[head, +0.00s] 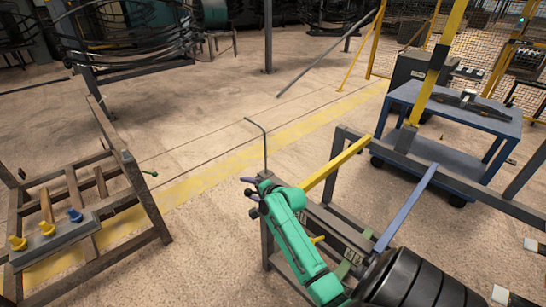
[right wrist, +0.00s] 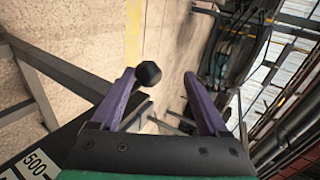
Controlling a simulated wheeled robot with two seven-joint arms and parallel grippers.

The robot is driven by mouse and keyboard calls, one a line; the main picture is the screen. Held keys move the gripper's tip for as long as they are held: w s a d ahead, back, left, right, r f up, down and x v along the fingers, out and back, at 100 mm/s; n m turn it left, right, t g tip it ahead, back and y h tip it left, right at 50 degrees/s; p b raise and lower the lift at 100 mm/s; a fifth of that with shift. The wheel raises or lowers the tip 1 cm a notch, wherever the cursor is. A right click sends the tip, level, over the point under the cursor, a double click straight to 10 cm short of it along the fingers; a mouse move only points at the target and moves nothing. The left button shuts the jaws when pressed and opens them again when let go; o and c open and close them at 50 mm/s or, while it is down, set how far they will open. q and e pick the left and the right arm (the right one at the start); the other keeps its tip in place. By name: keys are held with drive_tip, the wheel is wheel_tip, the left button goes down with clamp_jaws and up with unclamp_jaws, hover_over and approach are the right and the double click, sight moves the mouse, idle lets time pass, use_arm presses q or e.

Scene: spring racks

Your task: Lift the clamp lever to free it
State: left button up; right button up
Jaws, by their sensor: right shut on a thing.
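The clamp lever shows in the right wrist view as a black ball knob (right wrist: 149,73) on a dark shaft between my purple fingers, close to the left one. In the head view its dark knob (head: 254,213) is beside the fingertips, and the shaft is mostly hidden by my green arm. My right gripper (head: 248,187), also in the right wrist view (right wrist: 158,76), is shut on the lever, though a gap shows between its fingertips. It is at the near left end of the grey rack frame (head: 347,133). My left gripper is not in view.
A thin bent rod (head: 265,145) stands just behind the gripper. A brown rack (head: 146,200) with yellow and blue knobs is at left, a blue cart (head: 480,122) at right. Open floor lies between.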

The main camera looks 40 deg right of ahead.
drive_tip(key=s+r+p, duration=0.1)
drive_tip(key=s+p, duration=0.6)
drive_tip(key=s, duration=0.5)
drive_tip(key=shift+s+a+r, duration=0.2)
drive_tip(key=shift+s+a, duration=0.1)
drive_tip(key=shift+a, duration=0.05)
